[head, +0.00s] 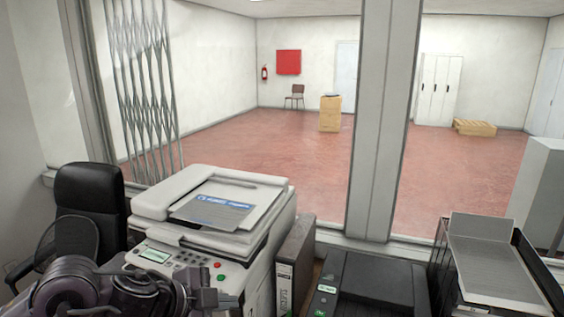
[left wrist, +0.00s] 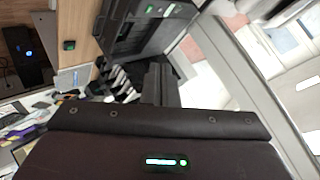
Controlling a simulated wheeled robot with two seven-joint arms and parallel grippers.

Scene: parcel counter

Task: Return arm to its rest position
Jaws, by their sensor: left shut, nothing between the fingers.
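My left arm comes in at the lower left of the head view, with its gripper (head: 208,292) in front of the printer's control panel. The gripper is shut and empty. In the left wrist view the dark gripper (left wrist: 160,84) points towards the counter equipment, and my dark wrist housing with a green light fills the lower part. I cannot tell whether the gripper touches the printer. My right gripper is in neither view.
A white printer (head: 160,207) with a blue-and-grey sheet (head: 212,211) on its lid stands close by. A binder (head: 293,262), a black machine (head: 365,285) and a tray unit (head: 490,262) stand to its right. A black chair (head: 90,195) is at left. Window posts stand behind.

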